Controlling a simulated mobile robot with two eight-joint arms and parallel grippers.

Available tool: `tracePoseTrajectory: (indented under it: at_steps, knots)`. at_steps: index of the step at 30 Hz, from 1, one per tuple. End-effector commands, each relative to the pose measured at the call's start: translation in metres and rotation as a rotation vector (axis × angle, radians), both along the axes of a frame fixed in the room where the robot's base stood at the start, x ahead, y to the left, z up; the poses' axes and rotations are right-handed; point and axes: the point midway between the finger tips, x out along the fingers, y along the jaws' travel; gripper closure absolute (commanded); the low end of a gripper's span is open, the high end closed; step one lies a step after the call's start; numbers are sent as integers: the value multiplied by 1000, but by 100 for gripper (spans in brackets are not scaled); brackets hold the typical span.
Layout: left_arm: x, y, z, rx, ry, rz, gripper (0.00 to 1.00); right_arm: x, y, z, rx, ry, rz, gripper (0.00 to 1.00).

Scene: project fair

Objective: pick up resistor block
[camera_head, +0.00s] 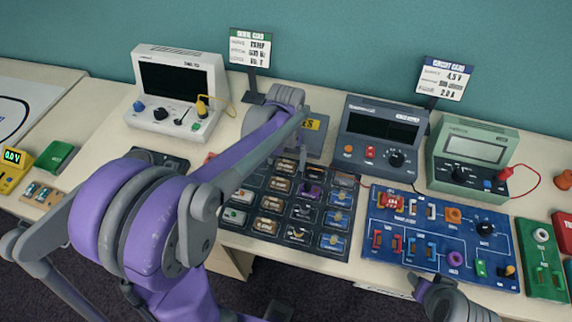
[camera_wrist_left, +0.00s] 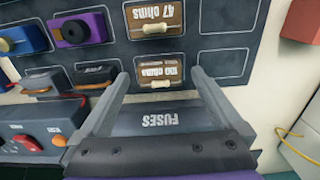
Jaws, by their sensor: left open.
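A dark box marked FUSES (camera_wrist_left: 150,122) sits close under my left fingers. A white oscilloscope (camera_head: 205,75), a dark meter (camera_head: 370,155) and a green meter (camera_head: 470,175) stand along the back. A blue circuit board (camera_head: 410,247) lies right of the tray.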

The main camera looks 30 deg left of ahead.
Motion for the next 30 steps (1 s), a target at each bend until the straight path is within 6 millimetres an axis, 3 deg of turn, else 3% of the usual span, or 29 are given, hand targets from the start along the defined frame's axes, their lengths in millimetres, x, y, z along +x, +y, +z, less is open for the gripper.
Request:
tracePoseTrajectory:
  at_steps: [8, 23, 30]
  knots:
    - [0, 0, -4, 0, 0, 0, 0, 0, 0, 0, 0, 0, 0, 51]
    - [0, 0, -4, 0, 0, 0, 88, 0, 0, 0, 0, 0, 0, 51]
    - [0, 0, -3, 0, 0, 0, 89, 0, 0, 0, 0, 0, 0, 51]
